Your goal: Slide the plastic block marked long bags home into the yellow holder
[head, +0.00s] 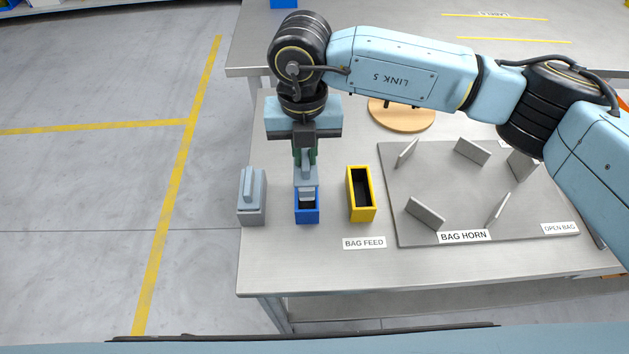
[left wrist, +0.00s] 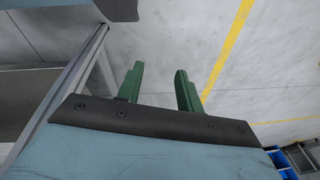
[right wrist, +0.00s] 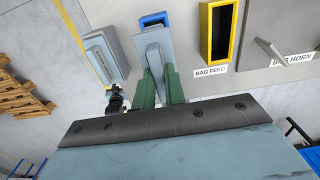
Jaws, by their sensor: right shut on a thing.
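My right gripper (head: 305,160) points down and is shut on a light grey plastic block (head: 306,181). The block is at the blue holder (head: 307,217), covering the back of its opening. I cannot tell whether its lower end is inside or just above. No long bags marking is readable on it. The right wrist view shows the block (right wrist: 153,52) between the green fingers. The yellow holder (head: 369,191) stands to the right, upright and empty, with a dark slot. My left gripper (left wrist: 159,72) shows only in the left wrist view, open and empty over the floor.
A grey holder (head: 251,217) with another grey block (head: 247,184) stands left of the blue one. The BAG FEED label (head: 363,243) lies before the yellow holder. A grey plate (head: 455,185) with several upright fins is at right. A round wooden disc (head: 402,117) lies behind.

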